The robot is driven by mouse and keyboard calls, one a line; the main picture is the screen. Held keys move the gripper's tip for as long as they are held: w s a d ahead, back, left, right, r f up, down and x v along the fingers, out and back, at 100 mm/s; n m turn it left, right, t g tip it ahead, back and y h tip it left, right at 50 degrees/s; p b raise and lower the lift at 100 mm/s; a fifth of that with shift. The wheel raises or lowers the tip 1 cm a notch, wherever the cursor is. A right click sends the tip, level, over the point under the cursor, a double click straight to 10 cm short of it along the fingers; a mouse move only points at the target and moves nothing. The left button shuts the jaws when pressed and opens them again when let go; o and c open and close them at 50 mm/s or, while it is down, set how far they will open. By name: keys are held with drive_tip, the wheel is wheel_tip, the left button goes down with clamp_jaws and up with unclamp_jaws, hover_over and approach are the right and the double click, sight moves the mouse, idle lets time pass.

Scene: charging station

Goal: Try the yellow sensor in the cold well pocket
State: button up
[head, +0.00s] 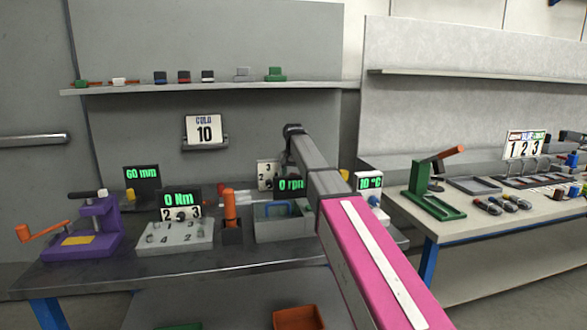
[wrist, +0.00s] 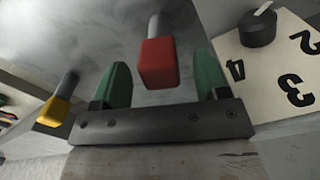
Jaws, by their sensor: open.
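The yellow sensor (wrist: 54,112), a yellow block on a grey metal stem, is at the left in the wrist view, outside my left finger. My gripper (wrist: 162,78) is open, with its two green fingers apart. A red block (wrist: 160,62) on a similar stem shows between the fingers in the picture; I cannot tell whether they touch it. In the head view my arm hides the gripper. A sign reading COLD 10 (head: 205,129) stands on the back panel, and a 10 °C display (head: 369,182) is right of my arm. I cannot make out the cold well pocket.
A dial plate with numbers (wrist: 285,75) is close on the right in the wrist view. On the bench are a purple clamp (head: 92,228), a grey numbered block (head: 175,236) and a grey tray (head: 282,229). A second bench (head: 490,228) stands at the right.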

drive_tip(key=shift+f, duration=0.2)
drive_tip(key=c, duration=1)
